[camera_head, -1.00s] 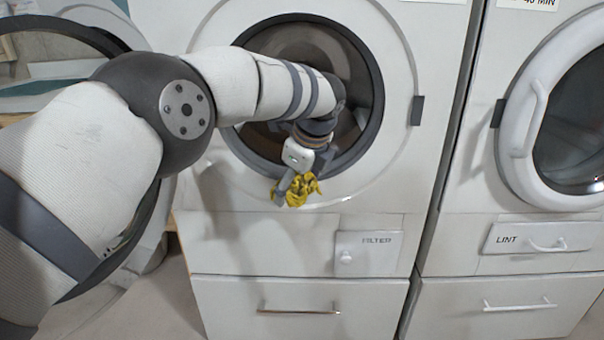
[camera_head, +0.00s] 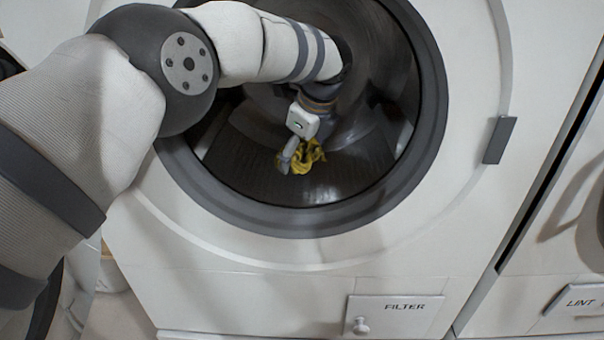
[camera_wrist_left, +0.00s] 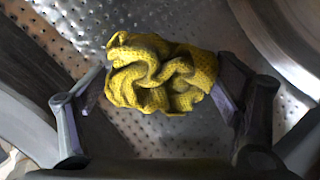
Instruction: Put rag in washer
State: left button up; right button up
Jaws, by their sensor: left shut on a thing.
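The gripper and rag appear within the opening, over the drum's lower inner wall. My right gripper is not in view.
The dark rim of the opening surrounds my left forearm. A FILTER panel (camera_head: 392,314) with a knob is below it. A second machine with a LINT panel (camera_head: 575,301) stands to the right. A grey latch plate (camera_head: 499,140) is right of the opening.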

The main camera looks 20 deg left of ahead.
pick_arm(q)
jog(key=f, duration=0.9)
jog(key=shift+s+f+b, duration=0.2)
jog(key=shift+f+b, duration=0.1)
jog(key=shift+b, duration=0.1)
jog(key=shift+f, duration=0.1)
jog(key=o, duration=0.9)
jog(key=shift+f, duration=0.1)
jog(key=shift+o, duration=0.2)
jog(key=p+v, duration=0.2)
jog(key=v, duration=1)
jog(key=shift+r, duration=0.25)
